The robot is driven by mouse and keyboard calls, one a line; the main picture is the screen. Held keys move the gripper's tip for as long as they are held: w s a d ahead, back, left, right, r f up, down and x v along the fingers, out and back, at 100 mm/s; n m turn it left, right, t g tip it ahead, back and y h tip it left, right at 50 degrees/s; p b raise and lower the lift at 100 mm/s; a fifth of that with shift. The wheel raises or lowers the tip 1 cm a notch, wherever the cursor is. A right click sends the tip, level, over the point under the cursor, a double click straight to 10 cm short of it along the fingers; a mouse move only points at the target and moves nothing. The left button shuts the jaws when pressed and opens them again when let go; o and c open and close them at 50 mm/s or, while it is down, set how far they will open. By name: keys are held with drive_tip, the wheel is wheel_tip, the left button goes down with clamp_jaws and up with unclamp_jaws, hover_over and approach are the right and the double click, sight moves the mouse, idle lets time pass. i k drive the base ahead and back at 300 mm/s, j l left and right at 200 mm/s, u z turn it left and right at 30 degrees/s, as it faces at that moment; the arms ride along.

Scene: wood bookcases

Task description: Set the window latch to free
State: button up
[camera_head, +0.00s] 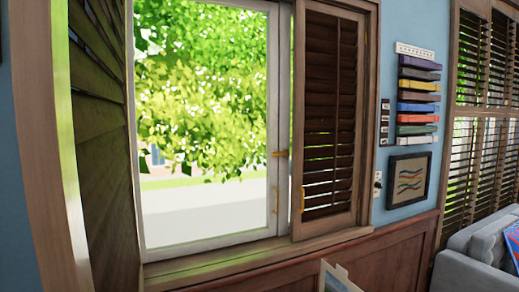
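The window (205,238) has a white frame and fills the left half of the head view. A small brass-coloured latch (280,154) sits on its right edge at about mid-height and points sideways, roughly horizontal. Below it, a thin upright brass-coloured piece (275,201) shows on the same edge. A similar upright brass piece (301,200) is on the edge of the brown louvred shutter (328,110) at the right. I cannot tell whether the latch is engaged. My gripper is not in view.
Another louvred shutter (98,110) stands swung open at the left. A wooden sill (215,262) runs below the window. A pale-edged object (338,277) shows at the bottom. A grey sofa (478,258) is at the lower right; coloured wall racks (418,96) hang right of the window.

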sight(284, 154)
drive_tip(key=i+l+u, duration=0.1)
drive_tip(key=i, duration=0.35)
drive_tip(key=i+l+u, duration=0.1)
drive_tip(key=i, duration=0.35)
drive_tip(key=i+l+u, duration=0.1)
drive_tip(key=i, duration=0.4)
drive_tip(key=i+l, duration=0.3)
drive_tip(key=i, duration=0.15)
drive_tip(key=u, duration=0.05)
